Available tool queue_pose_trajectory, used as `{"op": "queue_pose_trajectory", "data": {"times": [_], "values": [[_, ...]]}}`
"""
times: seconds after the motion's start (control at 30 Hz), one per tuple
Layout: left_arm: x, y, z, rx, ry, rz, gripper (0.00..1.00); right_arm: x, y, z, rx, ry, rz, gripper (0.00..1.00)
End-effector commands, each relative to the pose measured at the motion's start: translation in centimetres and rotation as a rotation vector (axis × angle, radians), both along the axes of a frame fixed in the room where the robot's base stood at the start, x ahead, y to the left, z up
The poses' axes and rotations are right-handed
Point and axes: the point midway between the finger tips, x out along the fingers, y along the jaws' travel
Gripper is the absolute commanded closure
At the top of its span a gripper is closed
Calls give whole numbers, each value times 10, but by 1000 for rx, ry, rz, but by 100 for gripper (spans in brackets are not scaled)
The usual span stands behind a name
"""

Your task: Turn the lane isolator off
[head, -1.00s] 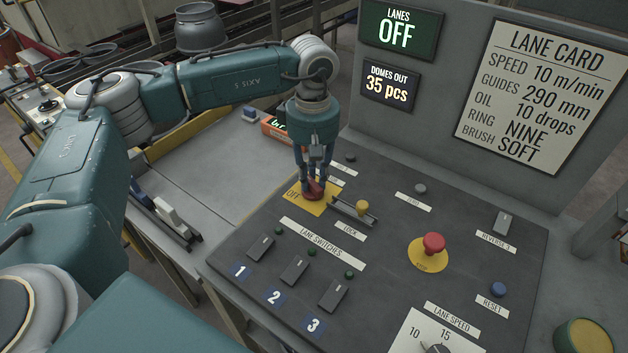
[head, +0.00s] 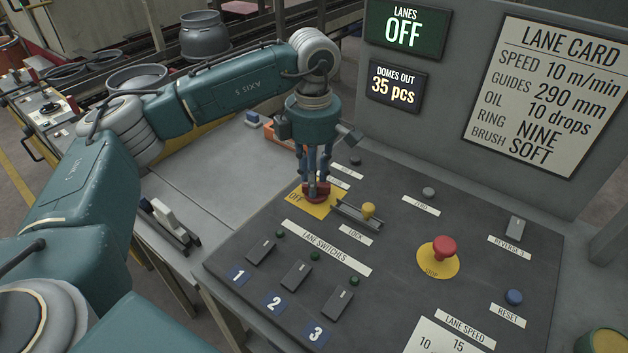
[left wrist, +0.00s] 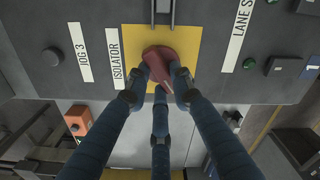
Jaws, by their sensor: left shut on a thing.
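The lane isolator is a red rotary handle (head: 318,196) on a yellow plate (head: 325,211) marked OFF at its left corner, at the back left of the dark console. My left gripper (head: 317,188) points down from above and its fingers are closed around the handle. In the left wrist view, the red handle (left wrist: 158,60) sits between the three blue fingers, beside the label ISOLATOR. The lane display (head: 404,33) reads OFF. My right gripper is not in view.
A slide lock with a yellow knob (head: 368,210) is close to the isolator's right. Several lane switches (head: 297,275) stand in front, and a red stop button (head: 443,247) stands farther right. An orange box (head: 283,137) stands behind the gripper. The grey table (head: 222,170) to the left is mostly clear.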

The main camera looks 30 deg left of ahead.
Motion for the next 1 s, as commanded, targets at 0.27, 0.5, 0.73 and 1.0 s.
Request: {"op": "queue_pose_trajectory", "data": {"times": [0.27,0.5,0.73,1.0], "values": [[0,0,1,0,-6,155,100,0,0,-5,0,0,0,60],[0,0,2,-2,-7,215,100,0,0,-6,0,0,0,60],[0,0,3,-1,-8,229,100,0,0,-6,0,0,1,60],[0,0,3,-2,-9,229,74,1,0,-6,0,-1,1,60]]}}
